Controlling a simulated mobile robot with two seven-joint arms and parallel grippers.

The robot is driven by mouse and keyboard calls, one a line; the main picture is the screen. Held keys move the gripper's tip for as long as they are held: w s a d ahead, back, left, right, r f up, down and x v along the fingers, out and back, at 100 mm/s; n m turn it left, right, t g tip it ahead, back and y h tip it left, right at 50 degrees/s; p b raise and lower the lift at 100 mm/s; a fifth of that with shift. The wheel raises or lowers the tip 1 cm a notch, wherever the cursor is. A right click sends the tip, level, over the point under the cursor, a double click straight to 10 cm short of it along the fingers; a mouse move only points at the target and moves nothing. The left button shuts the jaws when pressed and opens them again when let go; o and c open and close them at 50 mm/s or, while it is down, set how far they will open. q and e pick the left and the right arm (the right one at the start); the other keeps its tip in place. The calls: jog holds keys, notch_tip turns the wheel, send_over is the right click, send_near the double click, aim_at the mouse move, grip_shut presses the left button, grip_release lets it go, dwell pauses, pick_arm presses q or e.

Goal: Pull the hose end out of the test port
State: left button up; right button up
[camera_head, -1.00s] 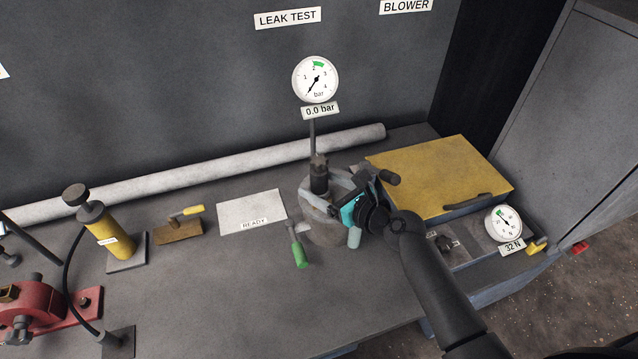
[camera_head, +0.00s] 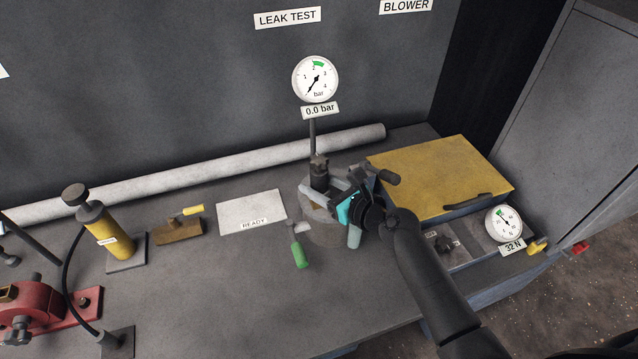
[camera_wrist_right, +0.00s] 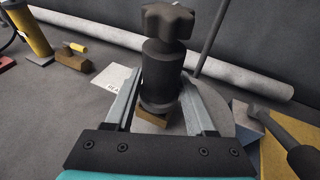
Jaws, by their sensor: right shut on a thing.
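A black cylindrical fitting with a star-shaped knob (camera_head: 319,162) stands upright at the grey round base (camera_head: 325,235), below the pressure gauge. It fills the middle of the right wrist view (camera_wrist_right: 162,75), with a brass-coloured piece (camera_wrist_right: 152,115) low between the fingers. My right gripper (camera_head: 326,192) comes in from the right, with its pale grey fingers on either side of the fitting. It is shut on the fitting, low on its body. My left gripper is not in view.
A pressure gauge (camera_head: 315,79) reads 0.0 bar. A green-handled tool (camera_head: 298,247) lies close to the base. A yellow-lidded box (camera_head: 440,178) and a 32 N dial (camera_head: 503,224) stand right. A white READY plate (camera_head: 252,212) lies left.

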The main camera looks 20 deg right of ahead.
grip_shut()
